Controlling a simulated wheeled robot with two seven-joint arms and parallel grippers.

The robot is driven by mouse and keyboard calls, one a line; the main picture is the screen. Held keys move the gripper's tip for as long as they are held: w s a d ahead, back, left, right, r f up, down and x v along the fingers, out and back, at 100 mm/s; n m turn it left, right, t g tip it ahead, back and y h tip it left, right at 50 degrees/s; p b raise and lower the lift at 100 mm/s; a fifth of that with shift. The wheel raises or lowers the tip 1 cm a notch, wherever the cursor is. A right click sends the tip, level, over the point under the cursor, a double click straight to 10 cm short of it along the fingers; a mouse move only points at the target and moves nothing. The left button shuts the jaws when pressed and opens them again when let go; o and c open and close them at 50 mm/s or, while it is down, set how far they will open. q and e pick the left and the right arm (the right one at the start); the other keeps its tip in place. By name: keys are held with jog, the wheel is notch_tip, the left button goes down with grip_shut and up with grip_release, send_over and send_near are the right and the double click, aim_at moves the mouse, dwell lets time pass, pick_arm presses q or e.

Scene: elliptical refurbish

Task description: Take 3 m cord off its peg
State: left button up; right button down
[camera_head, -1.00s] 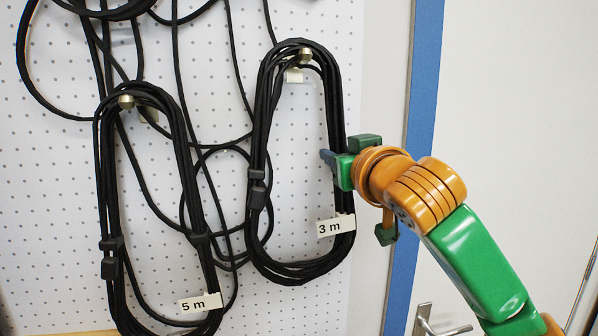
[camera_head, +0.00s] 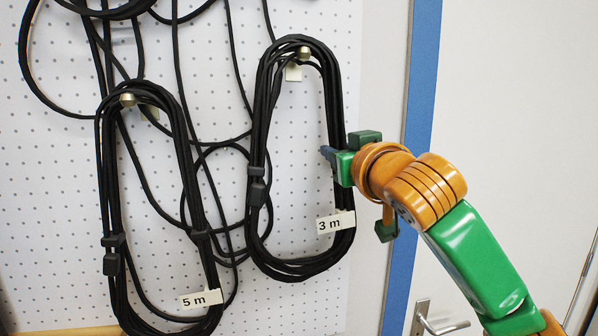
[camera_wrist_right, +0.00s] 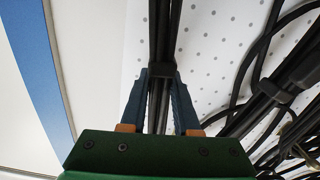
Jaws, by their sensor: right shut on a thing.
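The 3 m cord (camera_head: 262,130) is a black coil in a long loop, hanging over a brass peg (camera_head: 304,53) on the pegboard. Its white "3 m" tag (camera_head: 336,222) hangs low on the right side. My right gripper (camera_head: 334,159) is at the right strands of this coil, about mid-height. In the right wrist view, the strands (camera_wrist_right: 164,40) run between the two dark fingers (camera_wrist_right: 160,103), which are shut on them. The top of the coil still rests over the peg. My left gripper is not in view.
The 5 m cord (camera_head: 107,180) hangs from its own peg (camera_head: 127,99) to the left, with its tag (camera_head: 201,300). Other loose black cords cross the white pegboard (camera_head: 300,180) behind. A blue strip (camera_head: 422,75) and a white door (camera_head: 520,110) are on the right.

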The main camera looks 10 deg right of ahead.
dwell(0.7)
jog(key=shift+r+b, duration=0.1)
jog(key=shift+b, duration=0.2)
jog(key=shift+s+r+b, duration=0.15)
jog(key=shift+s+b, duration=0.05)
jog(key=shift+b, duration=0.25)
notch_tip(320, 180, up, 6)
jog(key=shift+r+p, duration=0.2)
jog(key=shift+p, duration=0.25)
jog(key=b, duration=1)
send_near(343, 108)
jog(key=s+d, duration=0.1)
jog(key=s, duration=0.8)
jog(key=shift+w+d, duration=0.1)
jog(key=shift+w, duration=0.2)
